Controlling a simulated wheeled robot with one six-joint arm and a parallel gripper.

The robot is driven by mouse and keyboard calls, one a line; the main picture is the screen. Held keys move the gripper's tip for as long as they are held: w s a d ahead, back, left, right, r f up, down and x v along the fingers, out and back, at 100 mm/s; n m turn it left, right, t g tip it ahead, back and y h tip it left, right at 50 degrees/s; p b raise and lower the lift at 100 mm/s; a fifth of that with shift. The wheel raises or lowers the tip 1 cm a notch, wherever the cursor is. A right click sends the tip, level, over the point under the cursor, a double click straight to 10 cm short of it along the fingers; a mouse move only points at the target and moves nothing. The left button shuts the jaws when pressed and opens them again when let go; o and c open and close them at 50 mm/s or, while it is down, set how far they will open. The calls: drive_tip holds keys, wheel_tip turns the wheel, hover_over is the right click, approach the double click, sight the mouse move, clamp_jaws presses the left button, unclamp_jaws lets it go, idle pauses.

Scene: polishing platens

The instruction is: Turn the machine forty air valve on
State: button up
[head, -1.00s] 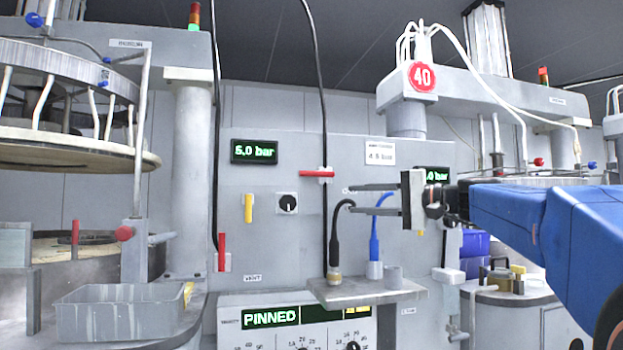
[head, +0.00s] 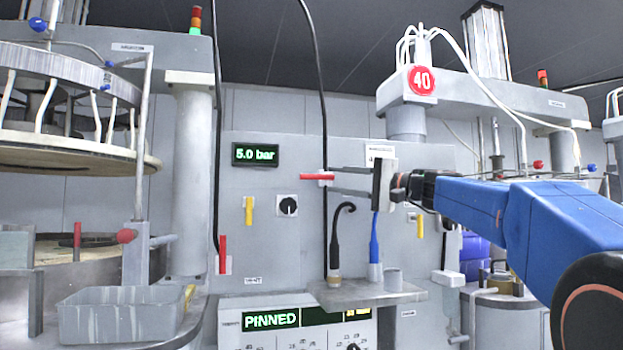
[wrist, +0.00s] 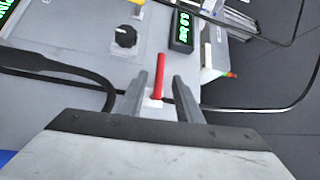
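A red valve handle (head: 317,177) lies horizontal on a white mount on the grey panel, beside a black hose. It also shows in the wrist view (wrist: 160,72), between the two fingers. My gripper (head: 330,180) is open, with its fingertips at the handle's right end, one above and one below. In the wrist view my gripper (wrist: 159,80) has gaps on both sides of the handle; no contact is visible. A second red handle (head: 222,253) hangs vertical at the lower left. The red round 40 sign (head: 422,80) marks the machine at right.
A 5.0 bar display (head: 255,154), a black knob (head: 288,205) and yellow handles (head: 249,210) are on the panel. Below my gripper, a shelf (head: 355,293) holds black and blue connectors. A grey bin (head: 120,312) stands at lower left.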

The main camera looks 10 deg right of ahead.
sight(315, 177)
drive_tip(key=x, duration=0.8)
drive_tip(key=shift+w+a, duration=0.2)
drive_tip(key=shift+a, duration=0.05)
clamp_jaws()
